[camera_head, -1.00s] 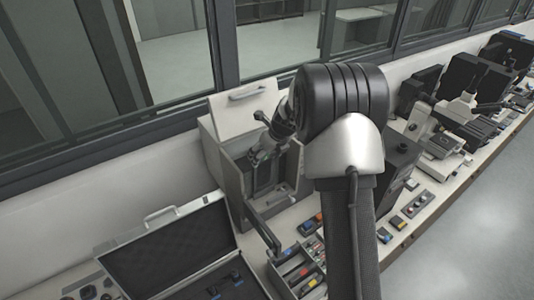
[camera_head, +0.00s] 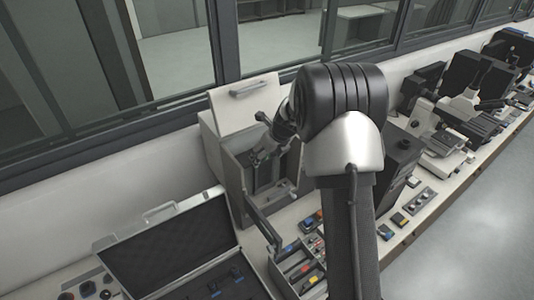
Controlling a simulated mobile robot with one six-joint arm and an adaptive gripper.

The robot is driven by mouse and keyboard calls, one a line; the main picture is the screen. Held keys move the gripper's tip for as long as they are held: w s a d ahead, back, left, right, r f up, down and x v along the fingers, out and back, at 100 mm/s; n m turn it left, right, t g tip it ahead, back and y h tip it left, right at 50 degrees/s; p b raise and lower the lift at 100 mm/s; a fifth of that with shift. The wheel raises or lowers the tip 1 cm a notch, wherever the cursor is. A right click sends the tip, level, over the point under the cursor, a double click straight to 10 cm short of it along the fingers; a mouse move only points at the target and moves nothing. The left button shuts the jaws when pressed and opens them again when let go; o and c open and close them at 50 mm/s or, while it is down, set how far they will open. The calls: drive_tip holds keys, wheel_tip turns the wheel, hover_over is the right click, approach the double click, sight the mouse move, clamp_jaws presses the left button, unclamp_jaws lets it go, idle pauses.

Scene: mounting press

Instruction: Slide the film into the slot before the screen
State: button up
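The press (camera_head: 232,195) is a beige-grey box on the bench, left of centre, with its lid (camera_head: 248,98) raised. My gripper (camera_head: 259,158) reaches into the open top of the press from the upper right, its fingers small and pointing down-left. I cannot tell whether it is open or shut, or whether it holds anything. A dark upright panel inside the press sits just below the gripper; it may be the screen. I cannot make out the film or the slot at this size, and my arm covers the right side of the press.
An open case (camera_head: 165,262) with dark foam lies at front left. A lever (camera_head: 262,226) sticks out from the front of the press. A tray (camera_head: 298,270) of small coloured parts stands in front. Microscopes (camera_head: 455,125) line the bench to the right.

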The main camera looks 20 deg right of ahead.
drive_tip(key=shift+f+b, duration=0.45)
drive_tip(key=shift+f, duration=0.45)
drive_tip(key=o, duration=1.1)
drive_tip(key=shift+r, duration=0.1)
drive_tip(key=v, duration=1.2)
